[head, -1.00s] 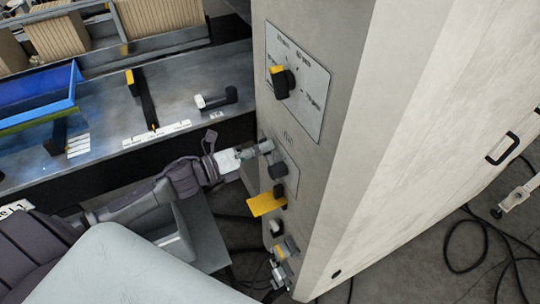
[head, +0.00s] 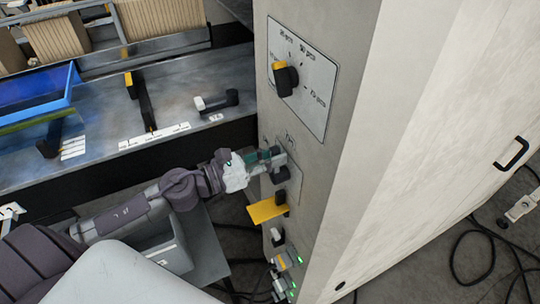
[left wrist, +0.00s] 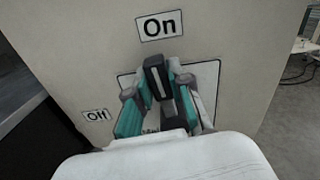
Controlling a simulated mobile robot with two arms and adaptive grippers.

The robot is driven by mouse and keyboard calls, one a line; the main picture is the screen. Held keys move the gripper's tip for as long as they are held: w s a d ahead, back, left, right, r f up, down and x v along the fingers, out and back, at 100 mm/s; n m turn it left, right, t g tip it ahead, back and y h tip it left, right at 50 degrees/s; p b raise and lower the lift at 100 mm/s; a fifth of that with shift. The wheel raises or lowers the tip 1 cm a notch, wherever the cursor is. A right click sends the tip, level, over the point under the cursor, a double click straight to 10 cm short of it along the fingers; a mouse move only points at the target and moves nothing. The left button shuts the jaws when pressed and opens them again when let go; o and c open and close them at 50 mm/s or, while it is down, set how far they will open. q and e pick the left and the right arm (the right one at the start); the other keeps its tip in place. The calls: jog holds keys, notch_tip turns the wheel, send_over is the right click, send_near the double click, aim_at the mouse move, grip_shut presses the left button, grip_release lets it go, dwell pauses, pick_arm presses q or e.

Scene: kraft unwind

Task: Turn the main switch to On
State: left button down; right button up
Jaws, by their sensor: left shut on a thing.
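The main switch is a dark knob with a white line (left wrist: 157,80) on a pale plate (left wrist: 210,75) in the left wrist view. Its line points up, tilted slightly left, toward the "On" label (left wrist: 159,25). The "Off" label (left wrist: 96,115) is at lower left. My left gripper (left wrist: 158,92) has its teal and grey fingers on both sides of the knob, shut on it. In the head view my left gripper (head: 276,156) reaches the cabinet face at the switch, partly hiding it. My right gripper is not in view.
The cabinet (head: 350,180) also carries a large dial with a black and yellow knob (head: 285,80) above. Below are a yellow plate (head: 266,208) and small controls with green lights (head: 299,260). A bench with a blue tray (head: 35,100) stands left. Cables (head: 470,245) lie on the floor right.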

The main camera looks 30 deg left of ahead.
pick_arm(q)
jog(key=shift+s+d+m, duration=0.25)
jog(key=shift+m, duration=0.45)
jog(key=c, duration=1)
grip_release()
jog(key=shift+c, duration=0.2)
jog(key=shift+s, duration=0.1)
jog(key=v, duration=1.2)
